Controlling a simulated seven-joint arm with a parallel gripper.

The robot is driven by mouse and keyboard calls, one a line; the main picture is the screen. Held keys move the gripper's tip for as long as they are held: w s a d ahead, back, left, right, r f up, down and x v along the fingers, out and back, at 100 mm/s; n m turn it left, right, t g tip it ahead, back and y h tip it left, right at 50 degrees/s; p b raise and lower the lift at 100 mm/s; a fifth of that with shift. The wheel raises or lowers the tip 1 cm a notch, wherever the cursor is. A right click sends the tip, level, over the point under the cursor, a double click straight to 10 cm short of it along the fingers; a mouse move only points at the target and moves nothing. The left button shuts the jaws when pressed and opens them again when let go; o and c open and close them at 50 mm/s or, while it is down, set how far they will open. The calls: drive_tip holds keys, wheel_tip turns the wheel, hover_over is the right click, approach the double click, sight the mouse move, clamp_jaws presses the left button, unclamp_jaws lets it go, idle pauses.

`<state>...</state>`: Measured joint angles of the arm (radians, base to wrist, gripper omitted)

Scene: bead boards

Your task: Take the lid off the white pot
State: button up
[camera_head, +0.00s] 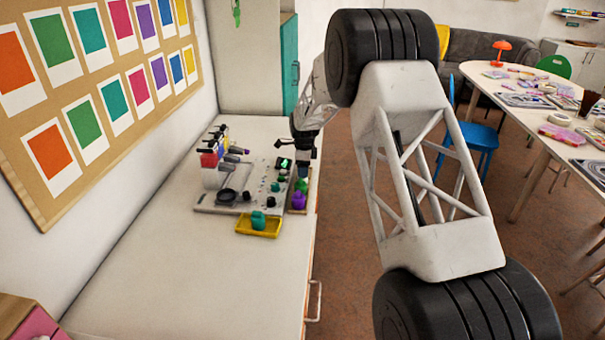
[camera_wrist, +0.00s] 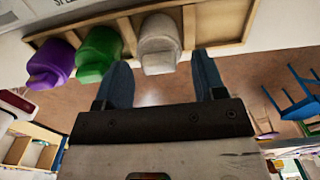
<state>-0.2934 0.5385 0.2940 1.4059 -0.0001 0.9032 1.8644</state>
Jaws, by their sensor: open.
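The white pot (camera_wrist: 160,35) stands in a narrow wooden tray (camera_wrist: 217,22) in the wrist view, at the right of a row with a green pot (camera_wrist: 98,55) and a purple pot (camera_wrist: 52,65). A white block-like knob on its lid (camera_wrist: 158,63) points toward the camera. My gripper (camera_wrist: 161,66) is open, its two blue fingers on either side of the knob in the picture. I see no contact. In the head view my gripper (camera_head: 303,172) is over the back end of the tray, and the white pot is hidden there.
A grey board (camera_head: 238,207) with black and coloured parts and a rack of small pots stands left of the tray. A yellow tray (camera_head: 258,228) with a teal piece lies in front. The near counter (camera_head: 190,280) is clear. The counter's right edge is close to the pots.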

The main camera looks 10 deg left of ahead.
idle(0.5)
drive_tip(key=c, duration=1)
drive_tip(key=shift+r, duration=0.15)
drive_tip(key=shift+r, duration=1.5)
drive_tip(key=shift+s+r, duration=0.15)
drive_tip(key=shift+s, duration=0.1)
drive_tip(key=s+d, duration=0.2)
drive_tip(key=s, duration=0.5)
drive_tip(key=s+d+r, duration=0.1)
drive_tip(key=s+d, duration=0.1)
drive_tip(key=s, duration=0.5)
drive_tip(key=shift+s+d+r, duration=0.2)
drive_tip(key=shift+s+d, duration=0.05)
drive_tip(key=shift+s, duration=0.15)
